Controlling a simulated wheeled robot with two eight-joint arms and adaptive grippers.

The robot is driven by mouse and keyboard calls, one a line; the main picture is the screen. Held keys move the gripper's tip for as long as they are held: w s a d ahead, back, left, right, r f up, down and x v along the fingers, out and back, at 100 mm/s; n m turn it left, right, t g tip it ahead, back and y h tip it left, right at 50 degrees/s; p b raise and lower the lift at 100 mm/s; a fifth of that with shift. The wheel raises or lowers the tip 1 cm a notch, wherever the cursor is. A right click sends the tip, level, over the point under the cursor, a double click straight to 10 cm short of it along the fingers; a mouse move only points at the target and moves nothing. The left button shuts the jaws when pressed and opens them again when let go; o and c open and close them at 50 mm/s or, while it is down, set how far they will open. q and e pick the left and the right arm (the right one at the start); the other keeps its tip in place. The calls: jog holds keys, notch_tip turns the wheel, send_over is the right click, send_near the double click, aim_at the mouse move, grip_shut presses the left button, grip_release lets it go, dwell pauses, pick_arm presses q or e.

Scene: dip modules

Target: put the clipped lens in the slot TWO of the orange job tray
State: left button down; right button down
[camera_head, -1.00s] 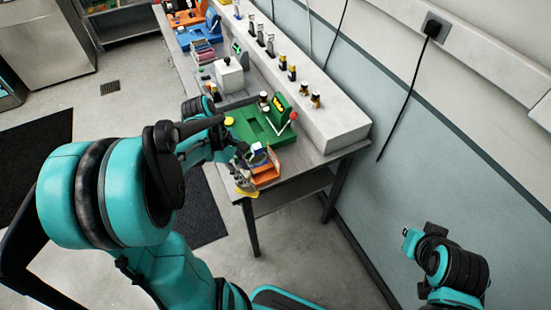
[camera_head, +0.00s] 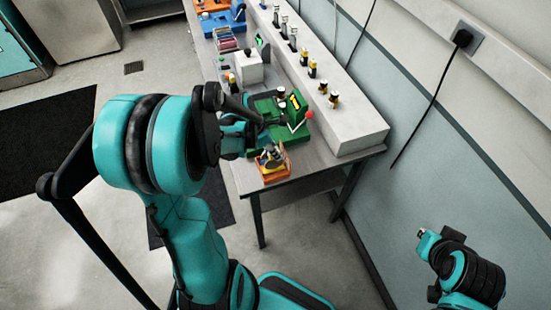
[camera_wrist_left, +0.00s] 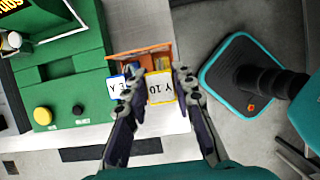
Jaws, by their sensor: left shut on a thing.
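The orange job tray (camera_head: 262,178) stands at the near end of the bench; its orange wall also shows in the left wrist view (camera_wrist_left: 122,56). My left gripper (camera_head: 270,151) is over the tray. In the left wrist view (camera_wrist_left: 157,76) its fingers are shut on a yellow-framed piece marked "Y 10" (camera_wrist_left: 160,87), which I take to be the clipped lens. A blue-framed piece (camera_wrist_left: 116,86) is beside it, at the tray. I cannot tell whether the lens is inside a slot, and no slot number is readable. My right gripper (camera_head: 421,234) is at lower right, away from the bench.
A green fixture (camera_head: 262,108) with a red-knobbed lever (camera_head: 309,115) and a yellow button (camera_wrist_left: 43,115) is just beyond the tray.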

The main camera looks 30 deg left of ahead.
pick_arm(q)
jog(key=b, duration=0.1)
send_over(275, 167)
jog(key=shift+w+a+f, duration=0.1)
jog(key=shift+w+f, duration=0.1)
jog(key=shift+f, duration=0.85)
jog(key=shift+w+a+f, duration=0.1)
jog(key=shift+w+f, duration=0.05)
jog(key=shift+f, duration=0.9)
jog(key=shift+f, duration=0.15)
jog(key=c, duration=1.3)
grip_release()
jog(key=shift+o, duration=0.2)
